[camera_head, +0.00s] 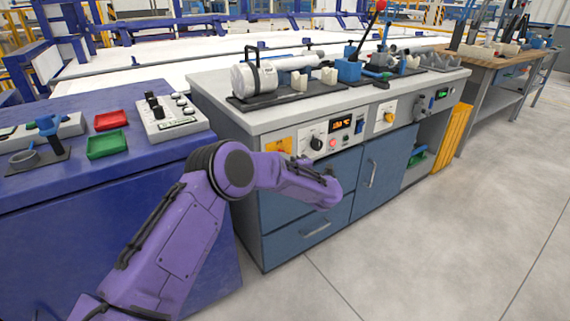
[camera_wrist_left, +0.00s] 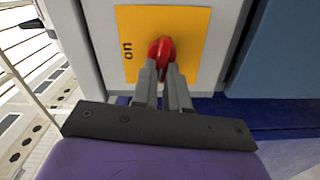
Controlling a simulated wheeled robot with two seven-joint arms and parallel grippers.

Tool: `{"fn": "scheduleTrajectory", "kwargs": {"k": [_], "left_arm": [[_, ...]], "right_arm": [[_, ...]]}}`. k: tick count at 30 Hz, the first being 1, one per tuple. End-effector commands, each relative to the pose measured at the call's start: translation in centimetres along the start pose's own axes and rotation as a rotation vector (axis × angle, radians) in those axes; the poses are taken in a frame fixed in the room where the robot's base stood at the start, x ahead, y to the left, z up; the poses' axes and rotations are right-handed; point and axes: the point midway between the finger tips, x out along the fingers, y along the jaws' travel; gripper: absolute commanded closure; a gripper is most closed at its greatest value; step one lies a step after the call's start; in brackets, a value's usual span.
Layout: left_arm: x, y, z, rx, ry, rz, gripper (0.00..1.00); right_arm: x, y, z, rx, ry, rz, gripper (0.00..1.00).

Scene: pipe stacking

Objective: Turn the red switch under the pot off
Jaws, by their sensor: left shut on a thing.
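The red switch (camera_wrist_left: 161,47) sits on a yellow plate (camera_wrist_left: 190,22) in the left wrist view. The word "on" shows sideways left of the switch; any other label is hidden or out of frame. My left gripper (camera_wrist_left: 162,66) is shut on the switch, its fingertips at the knob's near end. In the head view a yellow plate (camera_head: 278,146) shows at the left of the grey bench front; I cannot make out the red switch or the left gripper there, behind my purple arm. A white cylindrical vessel (camera_head: 254,79), perhaps the pot, lies on the bench above. My right gripper is not in view.
The grey bench (camera_head: 225,97) carries pipe fittings and a blue vise (camera_head: 348,71). Right of the plate are a black knob (camera_head: 316,143), a lit display (camera_head: 342,125) and another panel (camera_head: 386,115). A blue cabinet (camera_head: 90,225) stands close at left. The floor at right is clear.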

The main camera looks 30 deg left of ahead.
Motion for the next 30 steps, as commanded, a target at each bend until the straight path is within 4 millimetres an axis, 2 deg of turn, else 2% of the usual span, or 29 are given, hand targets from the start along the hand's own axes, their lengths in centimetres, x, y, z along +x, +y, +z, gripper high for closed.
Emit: {"fn": "scheduleTrajectory", "kwargs": {"k": [1, 12, 28, 29, 30], "left_arm": [[-0.09, -0.45, 0.01, -0.024, 0.000, -0.004, 1.00], [-0.10, -0.53, 0.01, -0.162, 0.000, -0.004, 1.00], [-0.13, -0.53, 0.01, -0.181, 0.001, -0.005, 1.00], [-0.13, -0.54, 0.01, -0.181, 0.001, -0.005, 0.77], [-0.12, -0.53, 0.01, -0.181, 0.001, -0.005, 0.63]], "right_arm": [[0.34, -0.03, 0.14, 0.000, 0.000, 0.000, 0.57], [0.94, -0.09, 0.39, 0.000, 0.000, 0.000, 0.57], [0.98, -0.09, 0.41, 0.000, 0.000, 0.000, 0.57], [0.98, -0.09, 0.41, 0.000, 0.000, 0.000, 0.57], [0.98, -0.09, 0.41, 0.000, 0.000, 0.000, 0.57]]}}
